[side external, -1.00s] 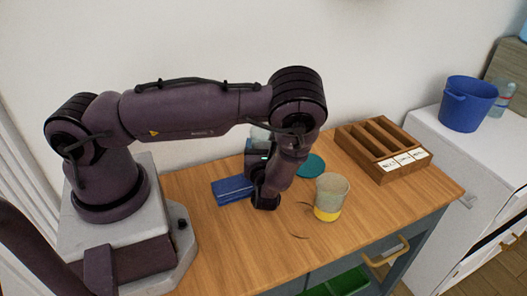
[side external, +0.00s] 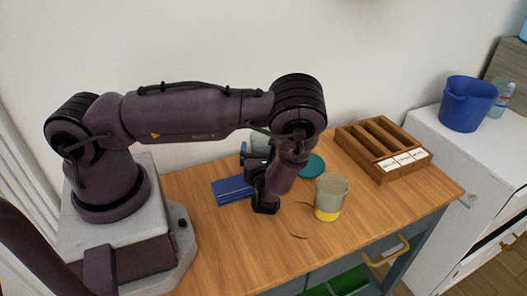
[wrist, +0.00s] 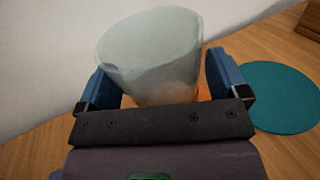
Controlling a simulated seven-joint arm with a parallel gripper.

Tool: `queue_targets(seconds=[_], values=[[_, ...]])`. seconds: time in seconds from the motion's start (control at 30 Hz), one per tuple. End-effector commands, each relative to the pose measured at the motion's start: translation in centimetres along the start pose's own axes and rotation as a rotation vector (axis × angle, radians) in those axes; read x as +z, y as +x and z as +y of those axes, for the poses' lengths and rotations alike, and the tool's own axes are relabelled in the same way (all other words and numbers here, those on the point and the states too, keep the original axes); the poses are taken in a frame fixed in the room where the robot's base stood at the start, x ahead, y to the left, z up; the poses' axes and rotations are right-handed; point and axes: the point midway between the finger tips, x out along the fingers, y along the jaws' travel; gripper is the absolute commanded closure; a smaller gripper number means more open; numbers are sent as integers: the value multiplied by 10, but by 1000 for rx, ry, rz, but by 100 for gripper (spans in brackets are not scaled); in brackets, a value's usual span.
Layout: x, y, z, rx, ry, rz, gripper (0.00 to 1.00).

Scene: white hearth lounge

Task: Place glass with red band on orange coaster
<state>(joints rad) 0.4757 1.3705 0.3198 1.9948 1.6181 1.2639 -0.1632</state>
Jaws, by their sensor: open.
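A pale, cloudy glass (wrist: 150,55) stands between the two blue fingers of my gripper (wrist: 158,68) in the wrist view. The fingers are open, one on each side of it, and a gap shows at the right finger. Its lower part is hidden by my gripper, so I cannot see a red band. A small orange patch (wrist: 204,93), perhaps the orange coaster, shows low beside the glass at the right finger.
A glass with a yellow band (side external: 328,198) stands right of my wrist. A teal coaster (side external: 313,165) lies behind it. A blue flat object (side external: 232,190) lies left of my wrist. A wooden compartment box (side external: 382,150) stands at the back right. The table's front right is clear.

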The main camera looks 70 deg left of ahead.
Motion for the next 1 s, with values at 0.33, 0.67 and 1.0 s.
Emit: queue_targets(seconds=[0.33, 0.67, 1.0], values=[[-1, -71, -1, -7, 1, 3, 8], [-1, -116, 0, -3, 0, 2, 8], [29, -117, 0, 138, -119, 78, 8]])
